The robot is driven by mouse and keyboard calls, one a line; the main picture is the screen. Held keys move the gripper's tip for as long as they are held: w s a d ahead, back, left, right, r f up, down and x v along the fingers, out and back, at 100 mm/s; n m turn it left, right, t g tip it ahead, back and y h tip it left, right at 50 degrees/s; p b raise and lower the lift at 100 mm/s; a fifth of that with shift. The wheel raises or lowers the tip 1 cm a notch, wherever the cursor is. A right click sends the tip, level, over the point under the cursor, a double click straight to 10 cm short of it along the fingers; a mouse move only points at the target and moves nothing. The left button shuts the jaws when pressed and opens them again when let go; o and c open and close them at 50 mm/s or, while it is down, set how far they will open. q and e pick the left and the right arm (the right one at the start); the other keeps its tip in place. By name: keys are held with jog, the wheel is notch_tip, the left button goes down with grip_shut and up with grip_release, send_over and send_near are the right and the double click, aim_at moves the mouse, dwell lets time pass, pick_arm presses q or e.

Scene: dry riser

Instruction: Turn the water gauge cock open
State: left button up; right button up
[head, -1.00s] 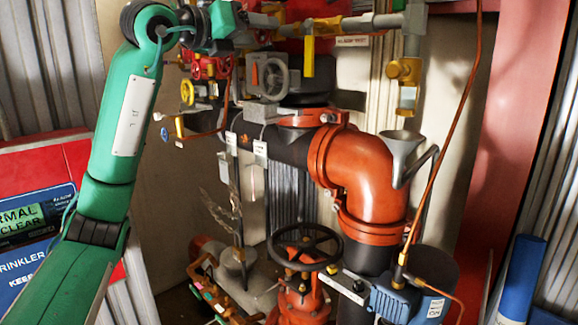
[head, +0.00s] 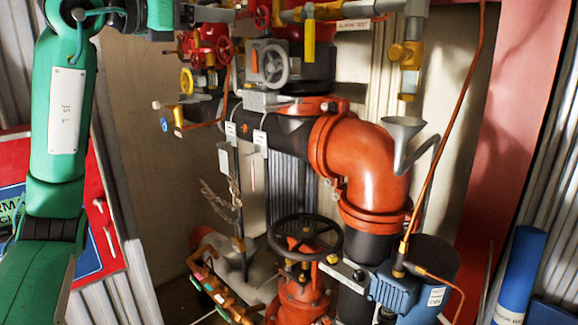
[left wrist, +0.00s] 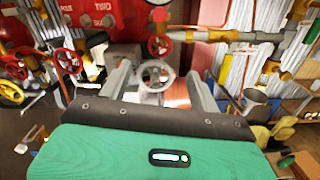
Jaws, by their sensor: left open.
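No label marks the water gauge cock, so I cannot tell which fitting it is. Candidates include the yellow lever (head: 310,40) hanging from the upper pipe and a small red handwheel (head: 262,16). My left gripper (head: 214,14) is at the top edge of the head view, left of both, and partly cut off. In the left wrist view, its two grey fingers (left wrist: 163,88) are apart and empty. A grey handwheel (left wrist: 156,75) shows between them, beyond the tips, with a red handwheel (left wrist: 160,45) above it. My right gripper is not in view.
A large orange pipe elbow (head: 372,165) and a grey funnel (head: 402,135) stand right of centre. A black handwheel (head: 305,240) is below. A brass fitting with a sight glass (head: 408,62) hangs at upper right.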

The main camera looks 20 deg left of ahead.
pick_arm(q)
jog(key=w+d+f+g+h+p, duration=0.1)
jog(key=w+d+f+g+h, duration=0.1)
jog(key=w+d+f+h, duration=0.4)
jog(key=w+d+f+g+h, duration=0.25)
jog(key=d+f+h, duration=0.2)
jog(key=f, duration=0.35)
jog(key=w+a+f+n+t+y+p, duration=0.1)
jog(key=w+f+n+t, duration=0.3)
jog(key=f+n, duration=0.5)
jog(key=w+a+f+n+t+y+p, duration=0.1)
jog(key=w+f+n+t+y, duration=0.3)
jog(key=f+n, duration=0.5)
jog(key=shift+w+a+f+t, duration=0.35)
jog(key=shift+f, duration=0.55)
